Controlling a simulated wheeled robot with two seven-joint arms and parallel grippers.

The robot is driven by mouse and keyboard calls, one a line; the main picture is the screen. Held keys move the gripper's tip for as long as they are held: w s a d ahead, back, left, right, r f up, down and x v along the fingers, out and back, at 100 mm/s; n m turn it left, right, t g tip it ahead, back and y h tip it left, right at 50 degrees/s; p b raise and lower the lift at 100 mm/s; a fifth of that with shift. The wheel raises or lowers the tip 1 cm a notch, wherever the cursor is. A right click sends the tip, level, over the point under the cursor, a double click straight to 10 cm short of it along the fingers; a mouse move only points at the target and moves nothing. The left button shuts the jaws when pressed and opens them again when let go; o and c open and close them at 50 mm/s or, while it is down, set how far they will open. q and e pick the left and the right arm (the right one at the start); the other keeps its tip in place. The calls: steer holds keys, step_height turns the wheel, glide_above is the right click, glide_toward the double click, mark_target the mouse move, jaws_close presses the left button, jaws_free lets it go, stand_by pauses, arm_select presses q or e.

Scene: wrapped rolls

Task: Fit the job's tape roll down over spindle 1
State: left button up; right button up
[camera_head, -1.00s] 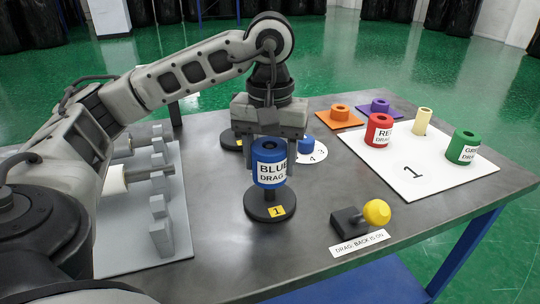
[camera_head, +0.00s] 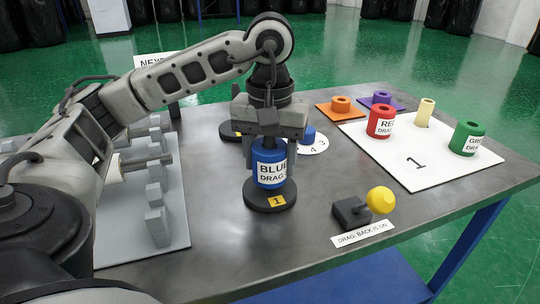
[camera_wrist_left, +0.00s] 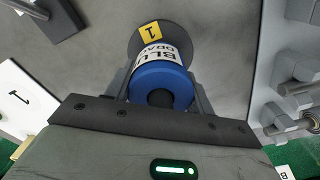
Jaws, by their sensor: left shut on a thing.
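The blue tape roll (camera_head: 268,162), labelled "BLUE DRAG", is upright around spindle 1. Its lower edge is at or very near the round black base (camera_head: 284,199), which has a yellow "1" tag. My left gripper (camera_head: 270,150) comes down from above, with its fingers on either side of the roll, and is shut on it. In the left wrist view the blue roll (camera_wrist_left: 158,82) lies between the fingers, with a dark hole in its end. The black base (camera_wrist_left: 172,35) shows beyond it. The spindle's post is hidden inside the roll. My right gripper is out of view.
A white board (camera_head: 440,175) marked "1" holds a red roll (camera_head: 381,122), a green roll (camera_head: 467,138) and a cream peg (camera_head: 424,112). A yellow-knobbed lever (camera_head: 380,200) stands front right. A grey rack (camera_head: 155,215) is at left. A blue-knobbed dial (camera_head: 308,135) is behind.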

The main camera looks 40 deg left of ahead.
arm_select(q)
steer(key=shift+f+b, duration=0.3)
steer(key=shift+f, duration=0.1)
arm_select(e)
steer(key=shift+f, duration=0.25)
arm_select(q)
steer(key=o, duration=1.2)
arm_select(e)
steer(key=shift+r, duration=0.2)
arm_select(q)
step_height(320, 180, up, 15)
steer(key=p, duration=0.8)
steer(key=shift+r+p, duration=0.3)
steer(key=shift+r, duration=0.25)
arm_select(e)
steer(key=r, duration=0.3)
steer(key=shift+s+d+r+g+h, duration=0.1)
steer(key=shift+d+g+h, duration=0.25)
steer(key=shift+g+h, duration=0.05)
